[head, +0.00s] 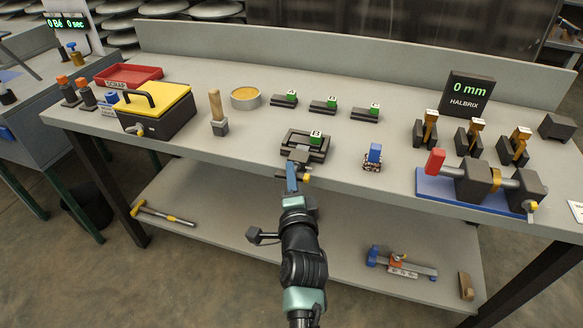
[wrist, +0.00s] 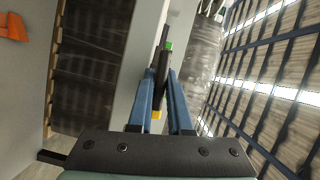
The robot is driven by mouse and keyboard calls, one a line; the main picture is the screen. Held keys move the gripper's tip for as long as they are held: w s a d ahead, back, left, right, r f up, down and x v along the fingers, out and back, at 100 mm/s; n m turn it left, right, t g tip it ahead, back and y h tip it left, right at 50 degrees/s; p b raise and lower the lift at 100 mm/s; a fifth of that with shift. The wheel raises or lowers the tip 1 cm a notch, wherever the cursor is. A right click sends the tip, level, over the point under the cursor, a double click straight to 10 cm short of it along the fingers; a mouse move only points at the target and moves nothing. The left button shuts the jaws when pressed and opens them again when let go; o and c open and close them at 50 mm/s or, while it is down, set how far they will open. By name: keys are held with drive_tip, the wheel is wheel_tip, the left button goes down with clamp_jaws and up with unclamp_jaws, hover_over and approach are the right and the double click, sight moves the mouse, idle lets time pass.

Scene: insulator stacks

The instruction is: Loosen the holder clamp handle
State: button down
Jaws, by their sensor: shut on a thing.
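The holder (head: 289,143) is a dark square frame near the table's front edge, with a green tag marked B on it. Its clamp handle is a dark bar with a yellow end (head: 307,177), at the holder's front. My gripper (head: 293,166) reaches up to it from the front, its blue fingers closed on the handle. In the wrist view the two blue fingers of my gripper (wrist: 164,82) close in on the dark handle (wrist: 162,88), whose yellow end (wrist: 156,115) shows between them. The fingers and wrist hide part of the clamp.
A small blue-topped block (head: 374,155) stands right of the holder, and a wooden-handled tool (head: 217,108) left of it. A blue-based vise (head: 470,190) is at the right. Tagged blocks (head: 323,106) lie behind. A lower shelf (head: 240,225) runs beneath.

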drive_tip(key=n+p, duration=0.2)
drive_tip(key=p, duration=0.1)
drive_tip(key=n+g+h+p, duration=0.1)
drive_tip(key=p, duration=0.2)
drive_tip(key=shift+a+r+n+g, duration=0.1)
drive_tip(key=shift+r+n+g, duration=0.2)
drive_tip(key=shift+n, duration=0.1)
drive_tip(key=n+p, duration=0.1)
drive_tip(key=n+g+h+p, duration=0.1)
drive_tip(key=n, duration=0.1)
drive_tip(key=shift+f, duration=0.3)
drive_tip(key=shift+f+n+g+h+b, duration=0.15)
drive_tip(key=shift+n+g+h+b, duration=0.45)
drive_tip(key=shift+n, duration=0.5)
drive_tip(key=shift+n+g+h+b, duration=0.4)
drive_tip(key=shift+n+h+b, duration=0.8)
drive_tip(key=shift+n+b, duration=0.35)
drive_tip(key=c, duration=0.9)
unclamp_jaws()
drive_tip(key=shift+s+r, duration=0.1)
drive_tip(key=shift+r, duration=0.1)
